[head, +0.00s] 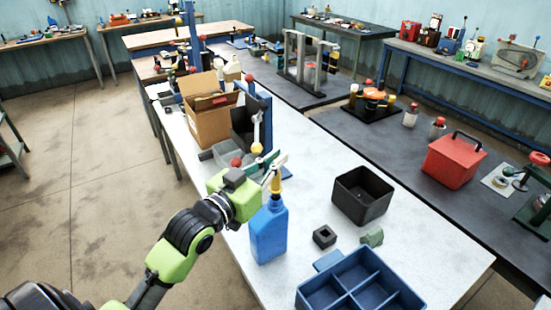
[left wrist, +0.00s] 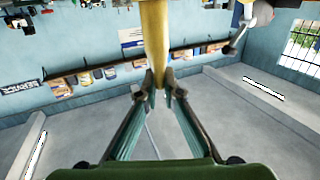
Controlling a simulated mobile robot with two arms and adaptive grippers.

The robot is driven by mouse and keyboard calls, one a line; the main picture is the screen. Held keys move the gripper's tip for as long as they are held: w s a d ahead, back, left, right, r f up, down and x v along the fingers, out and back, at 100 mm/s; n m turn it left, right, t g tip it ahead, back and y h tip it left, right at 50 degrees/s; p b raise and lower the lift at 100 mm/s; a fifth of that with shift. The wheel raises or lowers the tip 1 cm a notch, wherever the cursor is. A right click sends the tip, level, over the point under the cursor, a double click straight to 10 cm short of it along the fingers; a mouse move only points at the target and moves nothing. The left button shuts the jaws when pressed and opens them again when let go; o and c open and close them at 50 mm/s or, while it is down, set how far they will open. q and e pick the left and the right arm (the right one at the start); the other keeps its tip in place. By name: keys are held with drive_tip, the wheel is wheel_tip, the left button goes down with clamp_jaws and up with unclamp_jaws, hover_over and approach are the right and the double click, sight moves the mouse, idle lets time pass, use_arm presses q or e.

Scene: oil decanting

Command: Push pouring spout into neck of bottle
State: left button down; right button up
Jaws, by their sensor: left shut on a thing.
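The blue bottle (head: 269,236) stands upright on the white table, just right of my left gripper. The yellow pouring spout (head: 275,184) is above the bottle, over its neck. I cannot tell how far it sits in the neck, or whether it touches it. My left gripper (head: 272,169) is shut on the spout from the left. In the left wrist view the two fingertips (left wrist: 158,88) close on the lower end of the yellow spout (left wrist: 155,42). The bottle is not clear in that view. My right gripper is not in view.
A black bin (head: 341,196), a small dark square block (head: 324,237), a grey-green piece (head: 372,237) and a blue divided tray (head: 410,299) lie right of the bottle. A cardboard box (head: 210,125) and a grey bin (head: 228,152) stand behind. White table is bare between them.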

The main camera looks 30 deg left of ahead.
use_arm(q)
drive_tip(key=shift+f+b, duration=0.3)
drive_tip(key=shift+f, duration=0.25)
drive_tip(key=shift+f+b, duration=0.5)
drive_tip(key=shift+f, duration=0.55)
drive_tip(key=c, duration=2.1)
unclamp_jaws()
drive_tip(key=shift+s, duration=0.15)
drive_tip(key=s+a, duration=0.1)
drive_tip(key=s, duration=0.6)
